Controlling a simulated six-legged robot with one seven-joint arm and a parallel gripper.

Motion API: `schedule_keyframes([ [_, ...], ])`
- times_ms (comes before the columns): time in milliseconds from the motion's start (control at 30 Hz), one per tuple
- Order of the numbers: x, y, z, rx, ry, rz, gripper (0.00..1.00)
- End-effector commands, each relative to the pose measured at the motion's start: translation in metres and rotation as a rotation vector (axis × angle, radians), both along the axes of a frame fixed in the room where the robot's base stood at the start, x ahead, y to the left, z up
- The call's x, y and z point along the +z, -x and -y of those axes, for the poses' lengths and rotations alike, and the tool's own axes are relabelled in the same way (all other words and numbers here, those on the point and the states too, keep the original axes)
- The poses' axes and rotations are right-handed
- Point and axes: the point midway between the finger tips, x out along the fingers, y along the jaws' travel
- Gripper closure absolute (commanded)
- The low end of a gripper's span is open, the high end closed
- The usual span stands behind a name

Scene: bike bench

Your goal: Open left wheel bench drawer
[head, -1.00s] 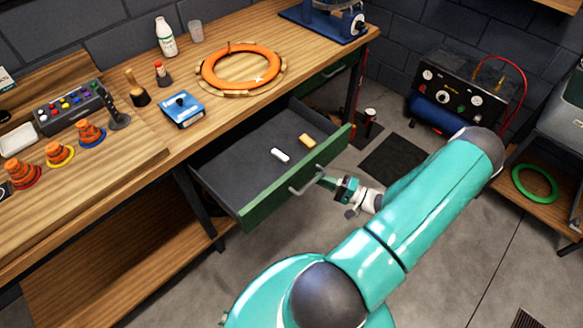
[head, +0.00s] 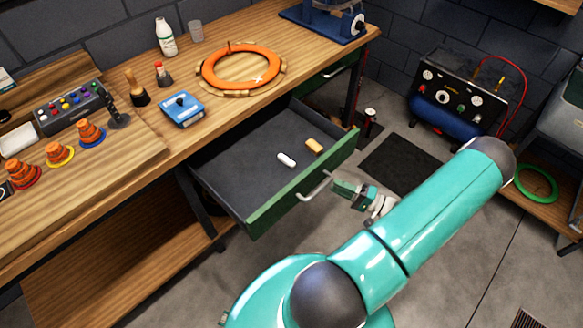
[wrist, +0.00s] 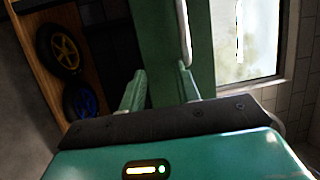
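The bench drawer, with its green front (head: 277,207), stands well pulled out from under the wooden bench, its dark inside showing. Its pale bar handle (head: 316,188) also shows in the wrist view (wrist: 184,32). My gripper (head: 338,187) is just right of the handle in the head view. In the wrist view its two fingers (wrist: 160,83) are spread apart before the green front, and the handle end is near the right finger. No bar shows clamped between them. Whether a finger touches the handle is hard to tell. A white piece (head: 286,160) and an orange piece (head: 314,146) lie inside.
On the bench top (head: 220,118) are an orange ring (head: 211,83), a blue box (head: 182,111) and a white bottle (head: 165,38). A second green drawer front (head: 333,72) is at the right.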

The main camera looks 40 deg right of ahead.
Motion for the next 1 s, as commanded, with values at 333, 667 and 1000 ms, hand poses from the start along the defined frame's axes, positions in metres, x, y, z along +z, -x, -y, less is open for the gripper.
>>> schedule_keyframes([
  [333,-0.001,0.001,0.0,0.001,-0.001,0.0,0.67],
  [667,-0.003,0.017,0.007,-0.002,0.001,0.0,0.67],
  [1000,-0.012,0.083,0.035,-0.003,0.001,-0.001,0.67],
])
